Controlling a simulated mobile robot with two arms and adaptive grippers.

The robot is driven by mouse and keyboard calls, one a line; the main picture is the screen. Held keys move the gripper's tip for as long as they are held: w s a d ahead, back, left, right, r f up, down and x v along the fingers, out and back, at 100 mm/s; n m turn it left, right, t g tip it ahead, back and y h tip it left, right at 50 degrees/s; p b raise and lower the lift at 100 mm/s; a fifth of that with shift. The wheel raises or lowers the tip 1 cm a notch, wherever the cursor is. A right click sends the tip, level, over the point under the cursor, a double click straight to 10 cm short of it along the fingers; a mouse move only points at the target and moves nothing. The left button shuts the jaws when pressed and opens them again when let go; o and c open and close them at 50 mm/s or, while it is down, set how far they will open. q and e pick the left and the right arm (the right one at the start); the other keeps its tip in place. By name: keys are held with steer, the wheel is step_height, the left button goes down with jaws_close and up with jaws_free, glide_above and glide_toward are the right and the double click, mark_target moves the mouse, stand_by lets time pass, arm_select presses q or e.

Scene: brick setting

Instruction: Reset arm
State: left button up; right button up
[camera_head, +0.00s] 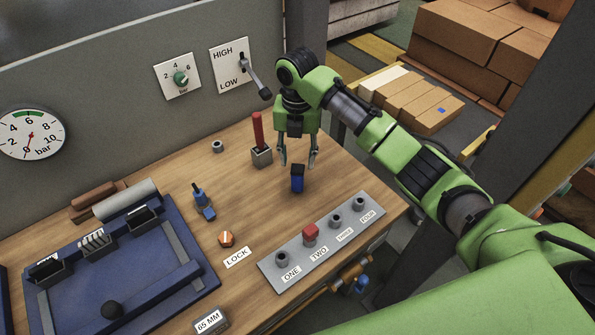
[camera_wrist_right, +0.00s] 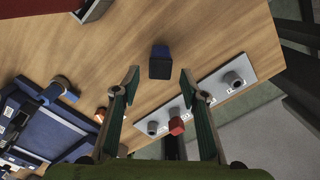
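My right arm comes in from the right in the head view, and its gripper (camera_head: 297,162) points down over the wooden bench. The two fingers are apart with nothing between them. In the right wrist view the open fingers (camera_wrist_right: 159,73) also show. A small blue block with a dark top (camera_head: 297,183) stands on the bench near the fingertips. In the wrist view the block (camera_wrist_right: 160,66) lies just past the gap between the fingertips, and I cannot tell the exact height between them. My left gripper is not in view.
A red-handled lever (camera_head: 257,133) stands close left of the gripper. A grey panel (camera_head: 296,256) with a red block on one of its posts lies in front. A blue fixture (camera_head: 75,302) fills the left. A HIGH/LOW lever plate (camera_head: 231,68) is on the wall.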

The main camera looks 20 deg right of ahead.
steer(key=shift+r, duration=0.95)
